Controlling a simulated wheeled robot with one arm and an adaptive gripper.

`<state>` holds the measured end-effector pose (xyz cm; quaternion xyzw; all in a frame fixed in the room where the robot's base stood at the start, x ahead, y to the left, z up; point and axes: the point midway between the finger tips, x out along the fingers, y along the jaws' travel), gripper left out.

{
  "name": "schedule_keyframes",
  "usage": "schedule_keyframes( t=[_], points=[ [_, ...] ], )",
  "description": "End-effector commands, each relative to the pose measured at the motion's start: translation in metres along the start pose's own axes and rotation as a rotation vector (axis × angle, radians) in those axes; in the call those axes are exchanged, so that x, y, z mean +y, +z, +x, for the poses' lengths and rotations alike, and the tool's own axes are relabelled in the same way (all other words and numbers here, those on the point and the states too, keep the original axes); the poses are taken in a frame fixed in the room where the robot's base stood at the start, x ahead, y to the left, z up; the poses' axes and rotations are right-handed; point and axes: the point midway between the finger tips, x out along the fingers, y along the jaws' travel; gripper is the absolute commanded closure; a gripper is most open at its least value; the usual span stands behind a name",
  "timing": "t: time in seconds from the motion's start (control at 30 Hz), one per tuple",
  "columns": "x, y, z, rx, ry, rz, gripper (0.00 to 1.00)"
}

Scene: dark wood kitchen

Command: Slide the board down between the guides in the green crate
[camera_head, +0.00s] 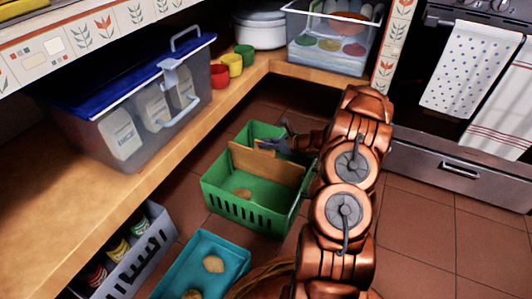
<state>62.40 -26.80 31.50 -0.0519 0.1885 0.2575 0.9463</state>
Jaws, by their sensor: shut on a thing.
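The green crate (248,214) stands on the tiled floor, below the wooden counter. The brown board (258,163) stands upright across the crate, with its upper edge near the height of the crate's rim. I cannot tell whether its ends are in the guides, and its lower edge is hard to make out. My gripper (270,145) reaches in from the right and is shut on the board's top edge; the fingertips are small and partly dark.
A teal tray (232,250) with brown roundish items is in front of the crate. A grey crate with jars (153,238) stands left of it. A blue-lidded box (135,100) and small coloured cups (235,64) are on the counter. The floor to the right, before the oven drawer (455,165), is clear.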

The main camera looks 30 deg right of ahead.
Motion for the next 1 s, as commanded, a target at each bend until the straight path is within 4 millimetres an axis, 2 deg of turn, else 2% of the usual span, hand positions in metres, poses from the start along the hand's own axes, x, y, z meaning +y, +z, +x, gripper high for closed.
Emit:
schedule_keyframes(
  t=[0.1, 0.23, 0.67, 0.7, 0.9, 1.0],
  points=[
    [0.001, -0.02, 0.008, 0.002, 0.001, 0.003, 1.0],
    [0.0, -0.035, 0.014, 0.001, 0.0, 0.004, 1.0],
    [0.0, -0.036, 0.015, -0.001, 0.0, 0.001, 1.0],
    [0.0, -0.036, 0.015, -0.001, 0.0, 0.001, 0.84],
    [0.0, -0.036, 0.015, -0.001, 0.0, 0.001, 0.63],
    [0.0, -0.036, 0.015, -0.001, 0.0, 0.001, 0.63]
  ],
)
